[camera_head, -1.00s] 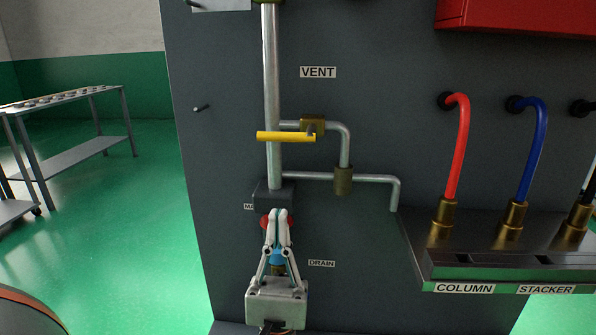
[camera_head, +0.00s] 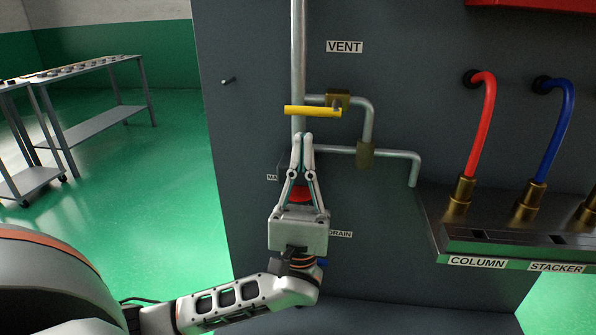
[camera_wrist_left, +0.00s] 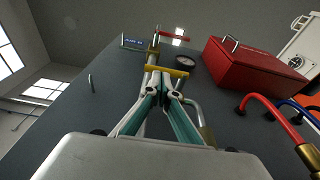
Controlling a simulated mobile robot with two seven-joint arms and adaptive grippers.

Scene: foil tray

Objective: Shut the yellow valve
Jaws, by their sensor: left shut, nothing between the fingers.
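The yellow valve handle (camera_head: 313,111) lies level across the front of the vertical grey pipe (camera_head: 298,60), beside a brass valve body (camera_head: 338,100) and below the VENT label (camera_head: 344,47). It also shows in the left wrist view (camera_wrist_left: 165,71), just beyond my fingertips. My left gripper (camera_head: 302,140) is shut and empty, pointing up, with its tips in the picture just below the handle. I cannot tell if they touch it. My right gripper is not in view.
A red part (camera_head: 302,193) is partly hidden behind my left gripper, near the DRAIN label (camera_head: 341,233). Red (camera_head: 482,125) and blue (camera_head: 556,130) hoses run to a metal ledge (camera_head: 500,240) at the right. A red box (camera_wrist_left: 256,65) shows above in the left wrist view.

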